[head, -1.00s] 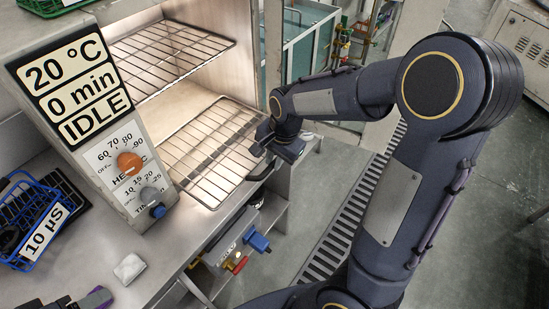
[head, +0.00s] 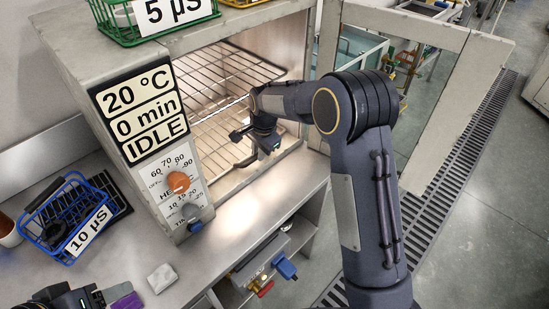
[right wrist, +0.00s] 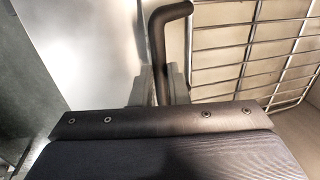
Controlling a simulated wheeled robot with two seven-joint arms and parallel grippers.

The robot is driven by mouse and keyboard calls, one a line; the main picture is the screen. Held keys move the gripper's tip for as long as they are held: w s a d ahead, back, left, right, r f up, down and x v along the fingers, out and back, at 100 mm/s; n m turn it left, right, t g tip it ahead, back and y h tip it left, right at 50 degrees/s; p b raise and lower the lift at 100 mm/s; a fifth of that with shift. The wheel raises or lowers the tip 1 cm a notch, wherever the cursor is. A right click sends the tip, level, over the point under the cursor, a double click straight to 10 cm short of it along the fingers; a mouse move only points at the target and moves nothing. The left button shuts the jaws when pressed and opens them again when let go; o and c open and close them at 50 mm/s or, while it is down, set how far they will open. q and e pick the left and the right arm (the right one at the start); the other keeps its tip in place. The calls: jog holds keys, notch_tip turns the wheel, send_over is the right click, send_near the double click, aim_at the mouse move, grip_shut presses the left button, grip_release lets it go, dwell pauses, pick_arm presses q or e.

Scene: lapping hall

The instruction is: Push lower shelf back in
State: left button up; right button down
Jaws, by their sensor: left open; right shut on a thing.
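The oven's lower shelf (head: 208,143) is a wire rack, now mostly inside the lit chamber. Its front edge is partly hidden behind my right arm. My right gripper (head: 256,144) is at the chamber opening, shut on the shelf's dark bent handle (right wrist: 172,35). In the right wrist view the handle stands between the fingers, with the shelf wires (right wrist: 255,45) to the right. My left gripper (head: 92,299) is low at the left picture edge, open and apart from the oven; only part of it shows.
The upper wire shelf (head: 225,75) sits inside above. The oven door (head: 400,90) stands open at right. A green basket (head: 150,20) is on top. A blue basket (head: 68,215) and a white block (head: 161,278) lie on the bench (head: 125,255).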

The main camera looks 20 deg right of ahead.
jog(key=w, duration=0.1)
jog(key=w+a, duration=0.1)
jog(key=w, duration=0.1)
jog(key=shift+a+p, duration=0.25)
jog(key=shift+p, duration=0.05)
jog(key=shift+w+a+r, duration=0.1)
jog(key=c, duration=1.4)
grip_release()
jog(key=shift+w, duration=0.15)
